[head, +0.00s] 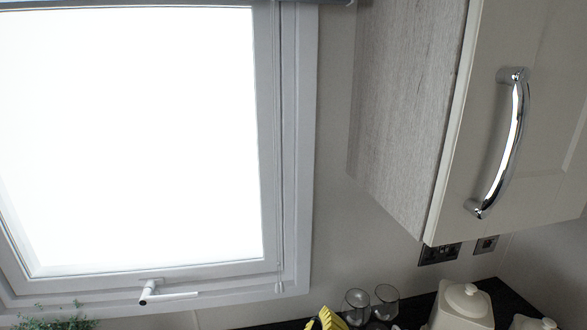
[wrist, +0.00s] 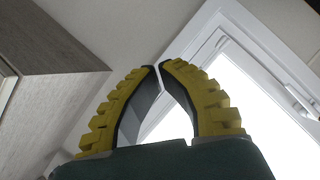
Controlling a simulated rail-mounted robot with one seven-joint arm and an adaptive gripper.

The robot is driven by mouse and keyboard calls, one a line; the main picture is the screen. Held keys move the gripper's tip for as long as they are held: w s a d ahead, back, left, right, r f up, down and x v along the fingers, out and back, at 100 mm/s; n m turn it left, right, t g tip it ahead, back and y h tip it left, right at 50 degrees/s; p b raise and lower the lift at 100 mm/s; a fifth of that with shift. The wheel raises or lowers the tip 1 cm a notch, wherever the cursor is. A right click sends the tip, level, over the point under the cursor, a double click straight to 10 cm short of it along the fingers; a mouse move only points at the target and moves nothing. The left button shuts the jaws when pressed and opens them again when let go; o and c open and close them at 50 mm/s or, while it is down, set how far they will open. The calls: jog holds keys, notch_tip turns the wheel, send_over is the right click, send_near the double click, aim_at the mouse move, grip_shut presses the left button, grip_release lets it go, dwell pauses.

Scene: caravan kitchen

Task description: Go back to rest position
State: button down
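My gripper (wrist: 159,67) shows in the wrist view with two yellow ribbed fingers. The fingers curve in toward each other and their tips nearly meet, with nothing seen between them. It points up toward the wall between the window and the wall cupboard. In the head view only a bit of a yellow finger (head: 328,320) shows at the bottom edge, near two glasses. The rest of my arm is out of the head view.
A wall cupboard (head: 400,100) with a chrome handle (head: 505,145) hangs at the right. A bright window (head: 130,140) fills the left. Below stand clear glasses (head: 357,305), a cream lidded jar (head: 463,308) and another lid (head: 535,323). A green plant (head: 58,322) is at bottom left.

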jog(key=s+a+f+n+g+h+b, duration=0.1)
jog(key=f+n+g+b, duration=0.1)
jog(key=f, duration=0.3)
jog(key=s+a+f+n+g+h+b, duration=0.1)
jog(key=a+f+n+g+b, duration=0.1)
jog(key=f, duration=0.4)
jog(key=s+a+f+n+g+h+b, duration=0.1)
jog(key=s+f+n+g+b, duration=0.1)
jog(key=f+n+g+b, duration=0.1)
jog(key=shift+a+f+n+g+b, duration=0.15)
jog(key=shift+f+n+b, duration=0.3)
jog(key=shift+f+n, duration=0.2)
jog(key=shift+a+f+n+g+b, duration=0.15)
jog(key=shift+f+n+b, duration=0.25)
jog(key=shift+f+n, duration=0.25)
jog(key=shift+f, duration=0.9)
jog(key=shift+r+p, duration=0.1)
jog(key=shift+p, duration=0.3)
